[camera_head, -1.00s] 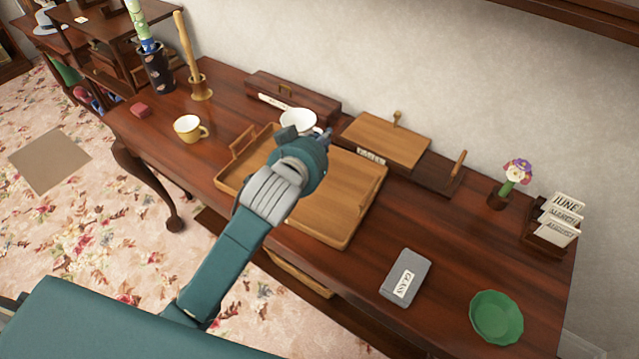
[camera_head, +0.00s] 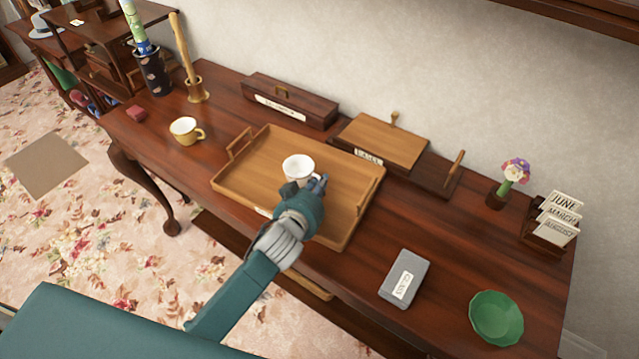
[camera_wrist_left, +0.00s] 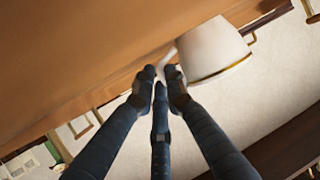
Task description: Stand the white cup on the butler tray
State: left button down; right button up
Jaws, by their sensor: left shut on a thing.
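The white cup (camera_head: 298,167) is upright over the middle of the wooden butler tray (camera_head: 250,172). I cannot tell whether its base touches the tray floor. My left gripper (camera_head: 304,187) is on the near side of the cup and shut on it, hiding part of its lower side. In the left wrist view the fingertips (camera_wrist_left: 162,80) close at the handle side of the white cup (camera_wrist_left: 212,50). The tray's floor fills the upper left of that view. My right gripper is not in view.
A grey box (camera_head: 405,278) and a green bowl (camera_head: 496,318) are to the right. The tray floor around the cup is clear.

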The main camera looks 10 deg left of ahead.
pick_arm(q)
jog(key=shift+f, duration=0.15)
jog(key=c, duration=1.8)
grip_release()
jog(key=shift+s+r, duration=0.15)
jog(key=shift+r, duration=0.1)
jog(key=v, duration=1.1)
jog(key=shift+s+r+b, duration=0.1)
jog(key=shift+s+b, duration=0.25)
